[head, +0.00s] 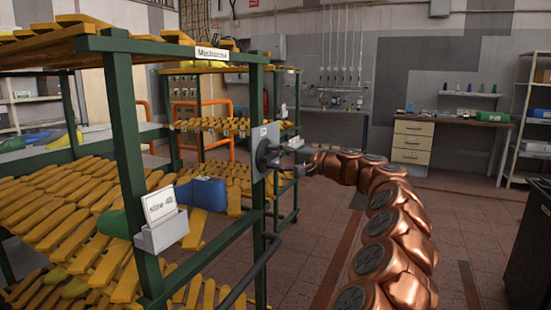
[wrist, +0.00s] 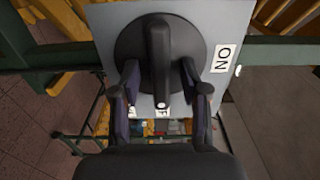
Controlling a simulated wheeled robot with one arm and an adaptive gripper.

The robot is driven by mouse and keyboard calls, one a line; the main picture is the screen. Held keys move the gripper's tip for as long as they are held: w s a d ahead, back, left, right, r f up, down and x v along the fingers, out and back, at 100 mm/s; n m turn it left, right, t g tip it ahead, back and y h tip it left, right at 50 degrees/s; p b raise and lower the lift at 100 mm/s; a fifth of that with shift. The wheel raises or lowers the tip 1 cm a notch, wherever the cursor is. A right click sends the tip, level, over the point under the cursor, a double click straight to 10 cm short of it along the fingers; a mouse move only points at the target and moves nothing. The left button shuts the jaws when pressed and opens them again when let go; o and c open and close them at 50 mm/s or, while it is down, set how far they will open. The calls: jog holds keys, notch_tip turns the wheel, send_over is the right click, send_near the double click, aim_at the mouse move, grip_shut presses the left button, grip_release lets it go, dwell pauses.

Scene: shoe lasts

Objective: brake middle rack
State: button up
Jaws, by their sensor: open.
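A grey plate (head: 264,140) with a black round knob (head: 267,157) is fixed to a green post of the near rack (head: 122,120). In the wrist view the knob (wrist: 128,42) has a raised bar handle (wrist: 161,60) with a white dot at its lower end. That end lies by a partly hidden label ending in "F" (wrist: 161,112). An "ON" label (wrist: 222,59) is to the right of the knob. My gripper (wrist: 162,92) is open, one finger on each side of the bar's lower part; contact is not clear. It also shows in the head view (head: 287,152).
The near rack holds yellow shoe lasts (head: 70,205), a blue box-like piece (head: 202,193) and a "size 40" card holder (head: 162,235). Another green rack (head: 197,110) stands behind. A workbench (head: 412,142) is against the back wall. The floor right of the rack is open.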

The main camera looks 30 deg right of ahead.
grip_shut()
dwell(0.3)
jog(key=shift+f+n+b, duration=0.1)
jog(key=shift+n+b, duration=0.2)
jog(key=shift+b, duration=0.1)
jog(key=n+b, duration=0.2)
jog(key=b, duration=0.1)
jog(key=shift+f+n, duration=0.15)
jog(key=shift+n, duration=0.15)
jog(key=n+b, duration=0.3)
jog(key=n, duration=0.1)
jog(key=n+b, duration=0.1)
jog(key=n, duration=0.5)
jog(key=shift+b, duration=0.35)
jog(key=n, duration=0.2)
jog(key=n+b, duration=0.1)
jog(key=n, duration=0.1)
jog(key=shift+r+n, duration=0.2)
jog(key=shift+n, duration=0.1)
